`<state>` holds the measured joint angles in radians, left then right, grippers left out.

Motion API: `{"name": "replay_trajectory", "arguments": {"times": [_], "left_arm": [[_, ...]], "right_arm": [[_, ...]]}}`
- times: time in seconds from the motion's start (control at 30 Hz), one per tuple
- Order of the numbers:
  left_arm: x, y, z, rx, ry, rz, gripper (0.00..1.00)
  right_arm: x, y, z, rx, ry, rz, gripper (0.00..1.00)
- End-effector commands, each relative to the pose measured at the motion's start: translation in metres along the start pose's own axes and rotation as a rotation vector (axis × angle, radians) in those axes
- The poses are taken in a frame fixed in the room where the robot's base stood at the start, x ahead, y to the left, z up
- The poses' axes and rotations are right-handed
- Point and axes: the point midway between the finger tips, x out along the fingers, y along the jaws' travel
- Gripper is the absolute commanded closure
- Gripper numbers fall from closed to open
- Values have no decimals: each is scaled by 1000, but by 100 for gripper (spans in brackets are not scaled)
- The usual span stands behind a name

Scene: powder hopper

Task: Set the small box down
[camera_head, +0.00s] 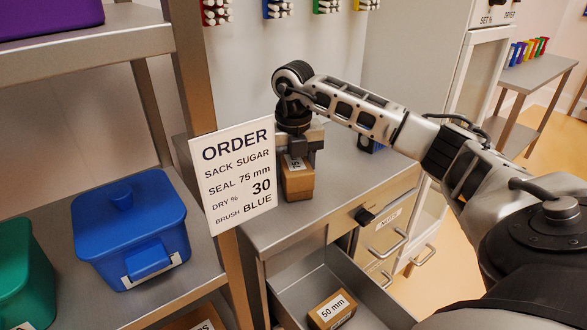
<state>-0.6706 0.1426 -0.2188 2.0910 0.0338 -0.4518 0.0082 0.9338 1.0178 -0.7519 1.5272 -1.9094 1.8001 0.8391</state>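The small box (298,185) is brown with a white label on top, partly covered by my gripper, so I cannot read it fully. It is upright at the metal counter (335,187), close to its left end. I cannot tell whether its base touches the counter or is slightly above it. My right gripper (297,158) points down over the box, and its fingers appear closed around the box's upper part. My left gripper is not in view.
An open drawer (284,294) below the counter holds another brown box (332,310) labelled "50 mm". An order sign (235,175) reads "SEAL 75 mm". A blue lidded bin (130,225) stands on the left shelf. The counter right of the held box is mostly clear.

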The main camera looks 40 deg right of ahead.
Motion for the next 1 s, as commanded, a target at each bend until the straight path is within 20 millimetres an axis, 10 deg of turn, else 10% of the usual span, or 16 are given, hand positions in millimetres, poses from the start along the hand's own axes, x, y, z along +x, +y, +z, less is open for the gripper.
{"name": "replay_trajectory", "arguments": {"times": [0.17,0.2,0.27,0.67,1.0], "left_arm": [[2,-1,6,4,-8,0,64],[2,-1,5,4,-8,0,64],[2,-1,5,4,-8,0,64],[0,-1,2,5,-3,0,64],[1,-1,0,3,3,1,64]], "right_arm": [[4,0,0,0,0,1,74],[3,0,0,0,0,1,39],[3,0,0,0,0,0,26],[-7,1,1,0,-2,2,26],[-76,1,1,1,-5,4,26]]}}
